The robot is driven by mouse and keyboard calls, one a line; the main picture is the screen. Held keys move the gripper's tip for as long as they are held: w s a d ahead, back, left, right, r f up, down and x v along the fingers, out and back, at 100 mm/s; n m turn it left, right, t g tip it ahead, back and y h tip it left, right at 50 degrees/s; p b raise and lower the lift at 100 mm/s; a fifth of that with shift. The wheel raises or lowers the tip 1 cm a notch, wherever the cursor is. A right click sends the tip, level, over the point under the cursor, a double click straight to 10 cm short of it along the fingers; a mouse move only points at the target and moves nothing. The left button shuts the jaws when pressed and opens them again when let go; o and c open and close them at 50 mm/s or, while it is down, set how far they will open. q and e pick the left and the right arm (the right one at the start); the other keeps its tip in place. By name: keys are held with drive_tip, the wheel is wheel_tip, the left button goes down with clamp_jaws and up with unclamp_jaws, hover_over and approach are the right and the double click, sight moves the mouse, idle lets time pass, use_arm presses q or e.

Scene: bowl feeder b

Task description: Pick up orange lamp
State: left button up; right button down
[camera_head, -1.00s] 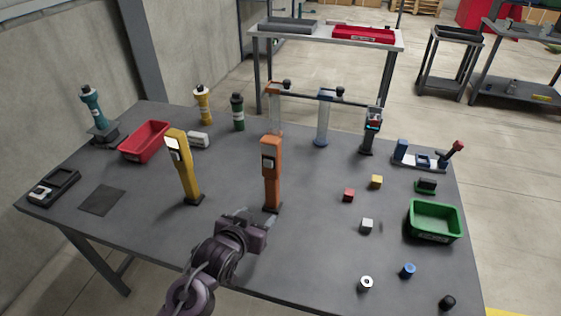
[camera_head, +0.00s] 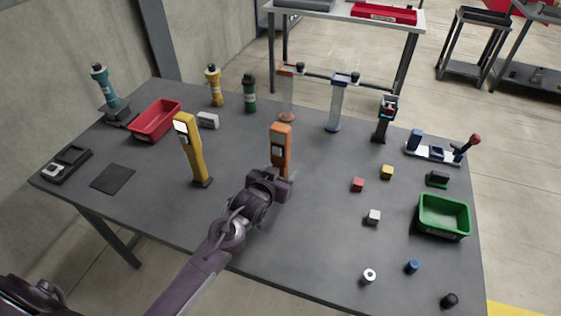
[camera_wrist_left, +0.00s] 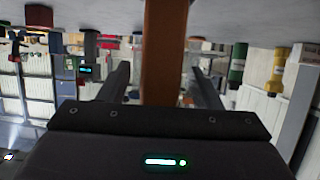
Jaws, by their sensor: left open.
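In the left wrist view, which is upside down, the orange lamp (camera_wrist_left: 165,50) passes between the two open fingers of my left gripper (camera_wrist_left: 160,72). Gaps show on both sides, so the fingers look apart from it. My right gripper is not in view.
A yellow lamp (camera_head: 190,150) stands to the left of the orange one. A red bin (camera_head: 155,120), a green bin (camera_head: 444,216) and small blocks, such as a red one (camera_head: 357,184), are spread around. Clear tubes (camera_head: 337,105) stand behind. The front middle of the table is bare.

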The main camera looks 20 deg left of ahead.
use_arm(q)
drive_tip(key=shift+r, duration=0.1)
clamp_jaws()
idle(0.3)
